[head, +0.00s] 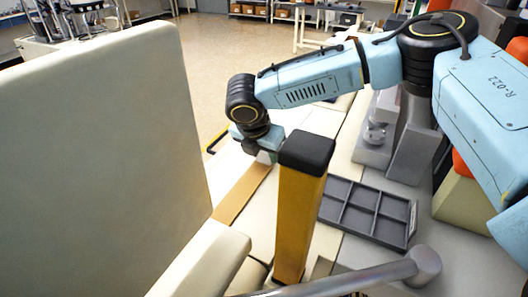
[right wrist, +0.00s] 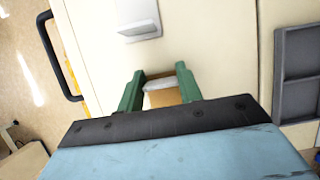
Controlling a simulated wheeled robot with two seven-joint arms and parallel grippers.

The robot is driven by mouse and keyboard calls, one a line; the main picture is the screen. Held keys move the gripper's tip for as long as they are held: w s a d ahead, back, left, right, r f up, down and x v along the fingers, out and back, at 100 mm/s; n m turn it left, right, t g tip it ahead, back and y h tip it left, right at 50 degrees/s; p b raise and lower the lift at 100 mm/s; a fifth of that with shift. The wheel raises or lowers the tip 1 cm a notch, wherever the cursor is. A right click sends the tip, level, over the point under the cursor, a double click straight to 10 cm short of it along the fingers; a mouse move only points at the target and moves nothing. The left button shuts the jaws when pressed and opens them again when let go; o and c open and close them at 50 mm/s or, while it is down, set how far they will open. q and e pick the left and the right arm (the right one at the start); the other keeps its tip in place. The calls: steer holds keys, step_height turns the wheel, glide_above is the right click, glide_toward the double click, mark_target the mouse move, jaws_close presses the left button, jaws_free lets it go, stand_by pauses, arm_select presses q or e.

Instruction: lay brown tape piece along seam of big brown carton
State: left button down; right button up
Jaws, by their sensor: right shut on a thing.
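My right gripper (head: 264,152) reaches in from the right and points down over a cream surface. In the right wrist view its green fingers (right wrist: 160,88) stand on either side of a brown piece (right wrist: 163,98) with a pale grey end. I take this for the brown tape piece; the gripper body hides most of it there. In the head view a flat brown strip (head: 241,194) runs from under the gripper toward the large cream panel. I cannot tell whether it touches the surface below. I cannot make out a big brown carton or its seam. My left gripper is not in view.
A yellow post (head: 301,215) with a black top stands close beside the gripper. A grey compartment tray (head: 365,210) lies to its right. A tall cream panel (head: 100,160) fills the left. A black handle (right wrist: 58,58) and a white block (right wrist: 138,20) show beyond the fingers.

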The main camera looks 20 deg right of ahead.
steer(key=shift+f, duration=0.1)
steer(key=o, duration=1)
steer(key=shift+c, duration=0.2)
steer(key=shift+a+r, duration=0.1)
steer(key=shift+r, duration=0.3)
steer(key=p+v, duration=0.1)
steer(key=v, duration=1)
steer(key=shift+r, duration=0.2)
steer(key=shift+a+f, duration=0.1)
